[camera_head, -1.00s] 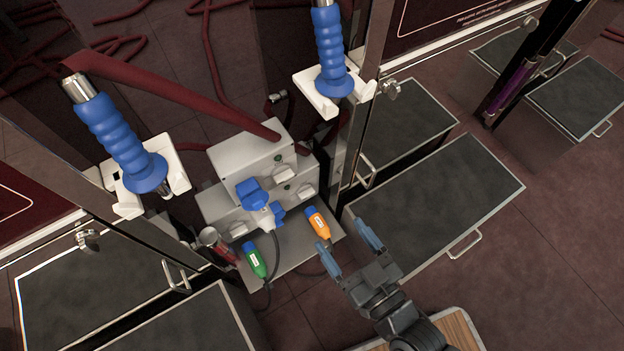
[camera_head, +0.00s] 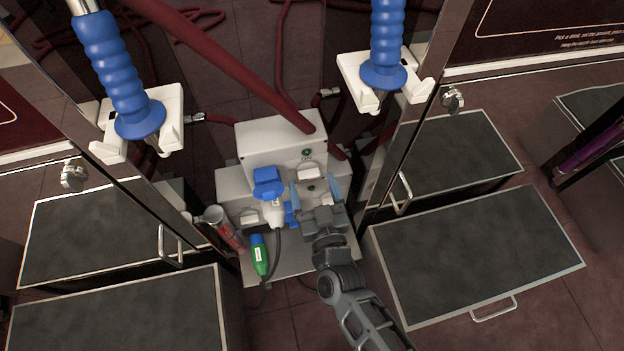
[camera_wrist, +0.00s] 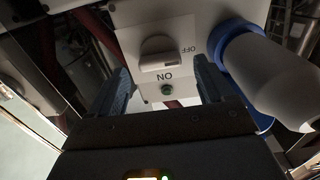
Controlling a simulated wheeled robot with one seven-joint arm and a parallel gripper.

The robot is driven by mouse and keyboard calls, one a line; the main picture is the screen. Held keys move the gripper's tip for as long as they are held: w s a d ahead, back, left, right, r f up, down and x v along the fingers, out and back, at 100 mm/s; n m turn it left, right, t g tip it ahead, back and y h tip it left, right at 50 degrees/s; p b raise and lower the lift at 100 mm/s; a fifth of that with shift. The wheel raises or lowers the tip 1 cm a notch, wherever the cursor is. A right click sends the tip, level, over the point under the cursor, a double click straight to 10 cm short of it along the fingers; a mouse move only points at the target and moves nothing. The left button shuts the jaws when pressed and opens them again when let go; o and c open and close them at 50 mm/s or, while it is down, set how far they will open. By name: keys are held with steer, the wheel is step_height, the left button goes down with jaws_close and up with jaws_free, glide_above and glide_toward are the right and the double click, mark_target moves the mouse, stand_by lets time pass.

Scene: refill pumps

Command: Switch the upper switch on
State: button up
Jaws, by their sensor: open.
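The upper switch (camera_head: 308,172) is a white knob on the front of the upper grey box (camera_head: 262,142), under a green indicator and an ON label. In the wrist view the switch (camera_wrist: 158,57) appears upside down, with OFF on one side, and ON and the green indicator (camera_wrist: 167,90) on the other. I cannot tell its setting for sure. My gripper (camera_head: 315,187) is open and empty in front of the boxes. In the wrist view its fingers (camera_wrist: 161,72) frame the switch panel from either side; no contact is visible.
A blue-and-white plug (camera_head: 270,200) sits in a socket just left of the switch; it also shows in the wrist view (camera_wrist: 270,75). Blue-handled nozzles (camera_head: 122,90) (camera_head: 386,45) stand in white holders on both sides. Dark red hoses (camera_head: 225,55) cross above.

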mark_target(309, 174)
steer(key=shift+x, duration=1.15)
steer(key=c, duration=1)
steer(key=shift+c, duration=0.2)
